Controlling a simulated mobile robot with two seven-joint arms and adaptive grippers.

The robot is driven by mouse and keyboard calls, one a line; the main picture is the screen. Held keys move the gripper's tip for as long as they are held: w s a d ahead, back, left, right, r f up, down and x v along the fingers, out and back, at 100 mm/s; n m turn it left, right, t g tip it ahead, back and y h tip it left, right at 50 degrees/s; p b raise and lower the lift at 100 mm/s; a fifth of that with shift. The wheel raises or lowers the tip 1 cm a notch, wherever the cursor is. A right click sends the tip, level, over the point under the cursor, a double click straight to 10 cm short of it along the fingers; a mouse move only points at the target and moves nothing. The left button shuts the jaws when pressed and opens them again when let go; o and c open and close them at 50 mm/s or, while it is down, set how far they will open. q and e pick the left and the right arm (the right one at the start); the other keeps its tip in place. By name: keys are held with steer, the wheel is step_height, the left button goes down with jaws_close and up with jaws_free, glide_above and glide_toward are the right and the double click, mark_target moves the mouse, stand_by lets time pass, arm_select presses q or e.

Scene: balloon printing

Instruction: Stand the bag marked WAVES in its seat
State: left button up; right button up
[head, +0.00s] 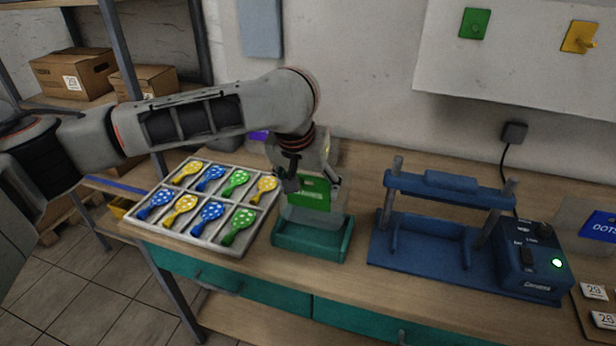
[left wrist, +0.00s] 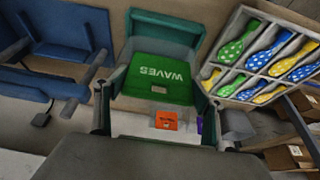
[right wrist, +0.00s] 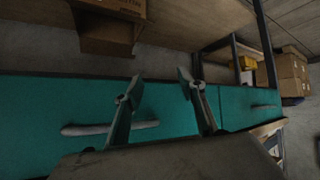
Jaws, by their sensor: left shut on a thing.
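The WAVES bag, clear with a green label (head: 314,193), stands roughly upright in the head view. Its green WAVES face also shows in the left wrist view (left wrist: 158,78). My left gripper (head: 308,180) is shut on the upper part of the bag. The bag's lower end is at the opening of the teal seat (head: 308,253), whose wall also shows in the left wrist view (left wrist: 165,22). I cannot tell whether the bag touches the seat's floor. My right gripper (right wrist: 158,90) is open and empty in front of the teal drawers, out of the head view.
A grey compartment tray (head: 222,248) of patterned balloons lies left of the seat. A blue sealer (head: 430,240) with a green light stands to the right. A blue DOTS bag (head: 602,226) is at the far right. An orange-labelled item (left wrist: 166,121) shows behind the WAVES bag.

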mark_target(308, 212)
arm_select(q)
steer(key=shift+f, duration=2.15)
steer(key=shift+f+b, duration=0.3)
steer(key=shift+f, duration=0.05)
steer(key=shift+f+b, duration=0.25)
steer(key=shift+b, duration=0.1)
steer(key=shift+f+b, duration=0.3)
steer(key=shift+b, duration=0.1)
steer(key=shift+f+p, duration=0.25)
steer(key=shift+p, duration=0.1)
steer(key=shift+f+p, duration=0.15)
steer(key=shift+p, duration=0.2)
steer(key=shift+f+p, duration=0.35)
steer(key=shift+f, duration=0.1)
arm_select(e)
steer(key=shift+w+d, duration=0.1)
steer(key=shift+d, duration=0.1)
